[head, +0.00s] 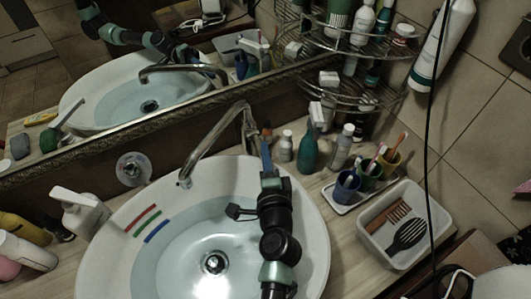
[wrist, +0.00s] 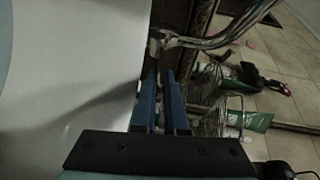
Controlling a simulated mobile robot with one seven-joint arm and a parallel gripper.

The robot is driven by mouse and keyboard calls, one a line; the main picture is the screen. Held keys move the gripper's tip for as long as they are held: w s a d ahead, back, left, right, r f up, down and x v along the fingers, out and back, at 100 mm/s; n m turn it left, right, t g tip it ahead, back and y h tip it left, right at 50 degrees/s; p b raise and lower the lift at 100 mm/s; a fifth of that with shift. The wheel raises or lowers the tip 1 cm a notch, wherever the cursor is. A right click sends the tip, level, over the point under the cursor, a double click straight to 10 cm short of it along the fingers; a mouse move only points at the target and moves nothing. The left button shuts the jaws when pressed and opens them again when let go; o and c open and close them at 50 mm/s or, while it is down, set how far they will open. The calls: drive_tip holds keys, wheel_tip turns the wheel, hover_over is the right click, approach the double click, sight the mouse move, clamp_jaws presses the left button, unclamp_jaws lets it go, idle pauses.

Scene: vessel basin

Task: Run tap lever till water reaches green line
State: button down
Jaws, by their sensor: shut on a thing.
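The white basin (head: 104,262) holds clear water (head: 180,246) over the drain (head: 213,262). Red (head: 141,219), green (head: 147,224) and blue (head: 157,232) lines mark its left inner wall. The water's edge lies close to the blue line, below the green one. The chrome tap (head: 212,137) arches over the basin; I cannot make out a stream at its mouth. My gripper (head: 266,148) reaches over the basin to the tap's base. In the wrist view my gripper's blue fingers (wrist: 160,82) are close together at the chrome tap lever (wrist: 158,40), shut on it; the contact is partly hidden.
A soap dispenser (head: 78,212) stands left of the basin. Bottles (head: 308,151), a blue cup (head: 346,187) and a white tray (head: 385,256) with a comb and brush stand right. A wire shelf (head: 345,90) and mirror (head: 150,85) are behind. A dark cable hangs at right.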

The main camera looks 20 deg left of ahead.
drive_tip(key=shift+r, duration=0.1)
drive_tip(key=r+p, duration=0.1)
drive_tip(key=p, duration=0.3)
drive_tip(key=g+p, duration=0.1)
drive_tip(key=p, duration=0.3)
drive_tip(key=r+g+h+p, duration=0.1)
drive_tip(key=p, duration=0.3)
drive_tip(key=shift+w+a+r+n, duration=0.15)
drive_tip(key=shift+w+a+n, duration=0.05)
drive_tip(key=shift+w+n, duration=0.1)
drive_tip(key=shift+f+h+p, duration=0.2)
drive_tip(key=shift+h+p, duration=0.1)
drive_tip(key=shift+p, duration=0.35)
drive_tip(key=c, duration=1.2)
unclamp_jaws()
drive_tip(key=shift+c, duration=0.2)
